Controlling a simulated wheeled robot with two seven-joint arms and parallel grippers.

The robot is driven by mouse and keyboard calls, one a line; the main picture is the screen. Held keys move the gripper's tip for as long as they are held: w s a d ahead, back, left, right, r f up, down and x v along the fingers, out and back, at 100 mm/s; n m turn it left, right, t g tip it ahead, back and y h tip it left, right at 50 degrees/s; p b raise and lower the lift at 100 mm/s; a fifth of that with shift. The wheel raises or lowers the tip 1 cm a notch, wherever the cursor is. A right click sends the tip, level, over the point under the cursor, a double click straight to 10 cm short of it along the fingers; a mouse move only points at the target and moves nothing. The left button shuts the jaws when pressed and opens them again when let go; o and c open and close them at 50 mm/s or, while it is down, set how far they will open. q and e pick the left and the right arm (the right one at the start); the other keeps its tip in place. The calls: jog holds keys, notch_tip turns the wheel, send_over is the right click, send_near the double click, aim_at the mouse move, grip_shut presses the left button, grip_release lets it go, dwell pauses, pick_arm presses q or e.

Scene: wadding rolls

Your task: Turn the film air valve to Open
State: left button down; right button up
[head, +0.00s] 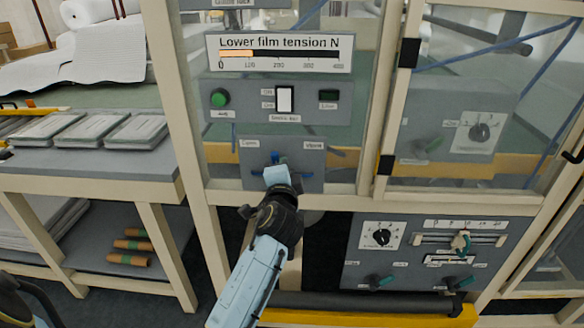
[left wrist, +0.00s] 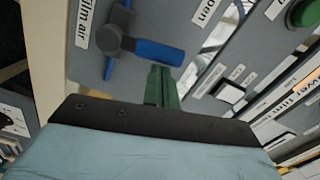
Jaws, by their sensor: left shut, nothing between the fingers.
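The film air valve (left wrist: 150,50) has a blue lever on a grey hub, on a grey panel (head: 308,178). In the left wrist view the lever points right, beside the "film air" label (left wrist: 84,20); the "Open" label (left wrist: 205,12) is at the upper right.
Above the valve are a green button (head: 220,98), a white rocker switch (head: 285,99) and a tension gauge (head: 280,53). Cream frame posts (head: 180,90) flank the panel. A lower panel (head: 420,250) with a dial and levers is at the right. A shelf table (head: 90,185) stands left.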

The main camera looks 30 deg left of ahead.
pick_arm(q)
jog(key=shift+s+a+f+n+p, duration=0.1)
jog(key=shift+s+a+n+p, duration=0.15)
jog(key=shift+a+n, duration=0.5)
jog(key=shift+s+a+n+p, duration=0.1)
jog(key=shift+s+a+n, duration=0.2)
jog(key=shift+n, duration=0.8)
jog(key=shift+s+a+f+n+p, duration=0.1)
jog(key=shift+s+a+n+p, duration=0.25)
jog(key=shift+n, duration=0.6)
jog(key=shift+w+a, duration=0.1)
jog(key=shift+a, duration=0.05)
jog(key=s+d+r, duration=0.3)
jog(key=s+d, duration=0.5)
jog(key=shift+p, duration=0.3)
jog(key=shift+f, duration=0.15)
